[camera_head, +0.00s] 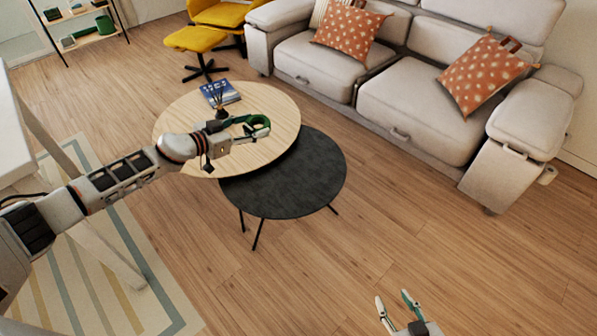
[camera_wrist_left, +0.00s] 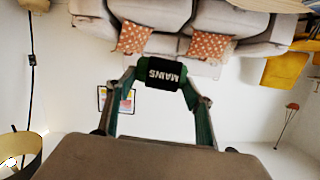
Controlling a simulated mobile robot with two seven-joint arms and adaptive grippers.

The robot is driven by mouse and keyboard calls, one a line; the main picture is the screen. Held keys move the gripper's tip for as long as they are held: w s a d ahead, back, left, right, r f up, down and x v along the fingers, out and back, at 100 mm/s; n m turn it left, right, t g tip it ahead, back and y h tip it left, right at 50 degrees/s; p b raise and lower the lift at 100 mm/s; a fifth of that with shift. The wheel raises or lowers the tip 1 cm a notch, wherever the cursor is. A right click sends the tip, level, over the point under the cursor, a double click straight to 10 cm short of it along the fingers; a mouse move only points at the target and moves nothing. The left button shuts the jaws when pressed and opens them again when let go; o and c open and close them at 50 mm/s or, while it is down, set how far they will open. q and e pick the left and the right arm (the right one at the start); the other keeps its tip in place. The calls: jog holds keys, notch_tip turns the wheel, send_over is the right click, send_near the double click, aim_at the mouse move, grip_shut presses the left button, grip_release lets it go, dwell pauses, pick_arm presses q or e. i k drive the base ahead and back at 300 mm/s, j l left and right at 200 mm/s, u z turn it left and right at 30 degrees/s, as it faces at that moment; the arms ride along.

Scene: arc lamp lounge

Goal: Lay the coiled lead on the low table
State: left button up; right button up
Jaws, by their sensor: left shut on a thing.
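My left gripper (camera_head: 252,130) is shut on a dark green and black piece (camera_head: 260,122), which looks like the coiled lead. A lower round black table (camera_head: 290,180) stands partly under the wood one, with a bare top. My right gripper (camera_head: 396,300) is open and empty over the floor at the bottom.
A blue book (camera_head: 222,92) lies on the wood table, with a small dark holder of sticks by it, partly behind my wrist. A grey sofa (camera_head: 410,95) stands behind, a yellow footstool (camera_head: 195,39) at the back. A white table (camera_head: 12,130) is at left. The right floor is clear.

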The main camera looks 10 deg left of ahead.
aim_at(292, 172)
jog(key=i+l, duration=0.15)
jog(key=i, duration=0.25)
jog(key=i+l, duration=0.2)
jog(key=i, duration=0.25)
